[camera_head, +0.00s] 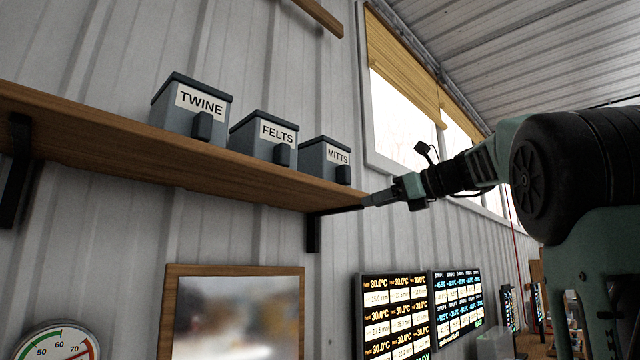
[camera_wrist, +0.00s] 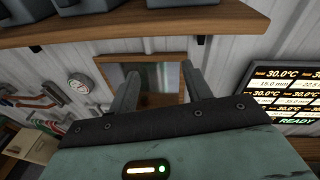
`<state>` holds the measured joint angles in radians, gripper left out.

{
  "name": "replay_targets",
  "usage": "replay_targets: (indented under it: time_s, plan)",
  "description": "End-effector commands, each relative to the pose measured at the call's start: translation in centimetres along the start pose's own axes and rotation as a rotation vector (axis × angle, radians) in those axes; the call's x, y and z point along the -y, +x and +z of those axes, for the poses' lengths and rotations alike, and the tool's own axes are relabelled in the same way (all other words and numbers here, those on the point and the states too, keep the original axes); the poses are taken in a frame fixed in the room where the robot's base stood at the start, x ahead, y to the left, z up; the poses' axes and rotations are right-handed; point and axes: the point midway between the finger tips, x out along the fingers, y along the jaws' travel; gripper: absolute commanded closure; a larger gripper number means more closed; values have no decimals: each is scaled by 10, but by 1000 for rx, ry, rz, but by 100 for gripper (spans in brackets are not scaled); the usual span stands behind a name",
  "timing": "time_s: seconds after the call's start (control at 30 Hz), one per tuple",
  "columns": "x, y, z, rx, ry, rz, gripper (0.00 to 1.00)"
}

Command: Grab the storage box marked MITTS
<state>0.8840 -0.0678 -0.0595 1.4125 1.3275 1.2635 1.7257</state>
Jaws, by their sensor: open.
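The MITTS box (camera_head: 325,160) is a grey-blue lidded box with a white label and a dark front handle. It stands at the right end of a wooden wall shelf (camera_head: 190,158), to the right of the FELTS box (camera_head: 263,138) and the TWINE box (camera_head: 191,106). My gripper (camera_head: 368,201) is by the shelf's right end, lower than the MITTS box and to its right, apart from it. In the wrist view my gripper (camera_wrist: 160,85) has its two fingers spread with nothing between them.
A black bracket (camera_head: 313,230) holds the shelf's right end near my gripper. Below are a framed panel (camera_head: 170,310), a round dial (camera_head: 58,343) and lit display screens (camera_head: 395,315). A window (camera_head: 395,105) with a yellow blind is to the right of the boxes.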

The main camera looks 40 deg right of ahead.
Motion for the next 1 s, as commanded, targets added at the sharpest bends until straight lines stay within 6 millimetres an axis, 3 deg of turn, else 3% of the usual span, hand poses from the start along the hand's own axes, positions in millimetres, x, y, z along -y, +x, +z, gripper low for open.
replay_targets:
  time_s: [0.03,0.1,0.2,0.27,0.37,0.8,1.0]
  plan:
    - [16,-28,26,42,41,-47,51]
    - [25,-53,48,90,88,-81,51]
    - [31,-74,66,131,127,-104,51]
    - [33,-77,72,142,140,-109,51]
    - [35,-67,76,148,147,-110,51]
    - [46,20,88,146,147,-109,51]
    - [47,38,88,146,143,-110,51]
